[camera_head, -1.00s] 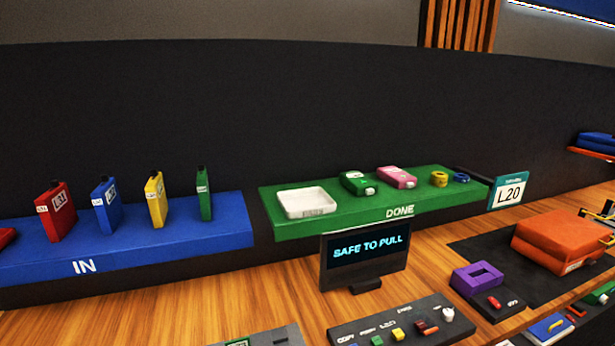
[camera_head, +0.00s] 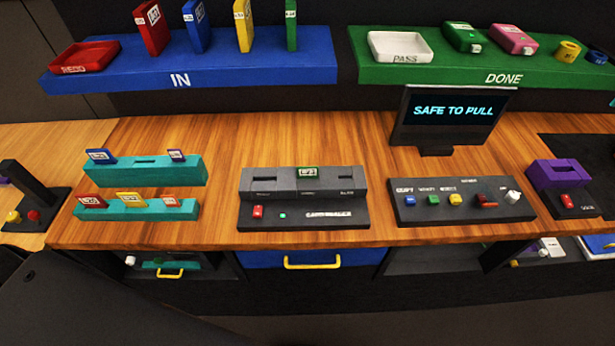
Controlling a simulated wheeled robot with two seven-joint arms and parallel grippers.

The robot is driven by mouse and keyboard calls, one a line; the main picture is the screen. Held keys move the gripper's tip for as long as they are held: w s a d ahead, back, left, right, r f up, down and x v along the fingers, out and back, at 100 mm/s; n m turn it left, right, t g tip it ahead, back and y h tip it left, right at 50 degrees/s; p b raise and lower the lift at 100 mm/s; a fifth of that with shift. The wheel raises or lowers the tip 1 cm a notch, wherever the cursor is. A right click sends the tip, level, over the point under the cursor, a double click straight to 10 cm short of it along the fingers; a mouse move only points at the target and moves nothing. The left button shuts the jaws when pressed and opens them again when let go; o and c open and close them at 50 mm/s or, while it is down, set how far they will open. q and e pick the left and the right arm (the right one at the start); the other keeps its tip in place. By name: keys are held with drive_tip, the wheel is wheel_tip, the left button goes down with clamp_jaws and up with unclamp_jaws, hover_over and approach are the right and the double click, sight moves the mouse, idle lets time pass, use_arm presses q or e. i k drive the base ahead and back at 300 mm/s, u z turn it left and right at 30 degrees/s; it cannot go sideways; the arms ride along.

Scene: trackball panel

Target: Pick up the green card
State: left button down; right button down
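A small green-edged card (camera_head: 307,173) with a pale label stands upright in the slot of the grey card reader (camera_head: 275,186) at the middle of the wooden desk. Only its upper part shows; the rest is hidden in the reader. A tall, thin green box (camera_head: 291,30) stands at the right end of the blue IN shelf (camera_head: 240,76). Neither of my grippers is in view.
A monitor (camera_head: 452,112) reading SAFE TO PULL stands right of the reader. A button panel (camera_head: 460,201) sits below it. Teal racks (camera_head: 157,172) with several cards stand left. The green DONE shelf (camera_head: 440,74) is behind. Bare wood (camera_head: 221,150) lies between racks and reader.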

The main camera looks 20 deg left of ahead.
sight(302, 172)
drive_tip(key=u, duration=0.3)
drive_tip(key=k, duration=1.05)
drive_tip(key=z, duration=0.9)
